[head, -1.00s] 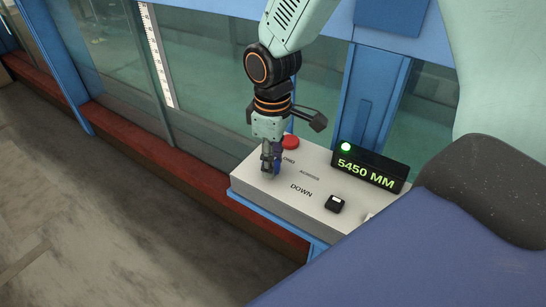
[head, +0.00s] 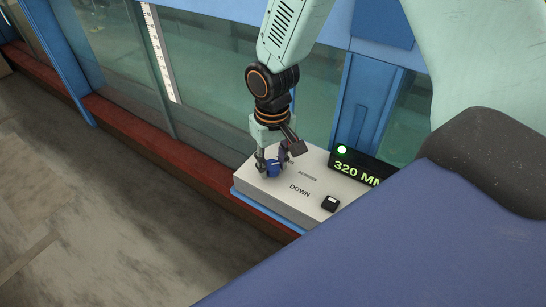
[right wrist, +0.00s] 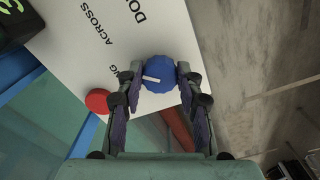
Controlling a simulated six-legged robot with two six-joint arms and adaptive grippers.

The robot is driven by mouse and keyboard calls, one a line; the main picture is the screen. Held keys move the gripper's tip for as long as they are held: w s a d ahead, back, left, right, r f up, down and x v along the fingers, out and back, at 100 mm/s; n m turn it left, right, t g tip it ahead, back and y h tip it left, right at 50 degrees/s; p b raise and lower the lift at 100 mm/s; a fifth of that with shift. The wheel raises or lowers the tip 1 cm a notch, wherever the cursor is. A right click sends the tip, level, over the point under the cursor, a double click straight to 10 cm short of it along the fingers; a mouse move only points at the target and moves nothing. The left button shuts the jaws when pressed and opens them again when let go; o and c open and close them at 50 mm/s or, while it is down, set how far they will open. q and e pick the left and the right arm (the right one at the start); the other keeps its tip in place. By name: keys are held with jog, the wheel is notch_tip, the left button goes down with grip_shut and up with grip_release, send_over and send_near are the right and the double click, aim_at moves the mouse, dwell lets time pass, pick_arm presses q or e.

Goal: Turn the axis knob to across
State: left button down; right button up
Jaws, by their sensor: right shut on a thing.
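The axis knob (right wrist: 164,73) is a blue, scalloped disc on the pale control box (head: 265,189). It also shows between my fingers in the head view (head: 273,169). Its white pointer mark (right wrist: 151,79) points left in the right wrist view, towards a partly covered word ending in "NG". The printed word "ACROSS" (right wrist: 96,31) lies up and left of the knob there. My right gripper (right wrist: 161,71) is shut on the knob, one finger on each side. My left gripper is not in view.
A red button (right wrist: 98,101) sits beside the left finger in the right wrist view. A black switch (head: 330,203) is near "DOWN". A display (head: 357,168) reads "320 MM", its right end covered. Glass flume panels (head: 215,65) stand behind the box.

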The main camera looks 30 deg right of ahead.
aim_at(272, 165)
jog(key=shift+w+r+m, duration=0.2)
jog(key=shift+w+m, duration=0.15)
jog(key=shift+m, duration=0.05)
jog(key=o, duration=1.2)
jog(key=shift+s+f, duration=0.15)
jog(key=shift+c, duration=0.2)
notch_tip(272, 165, up, 12)
jog(key=shift+s, duration=0.1)
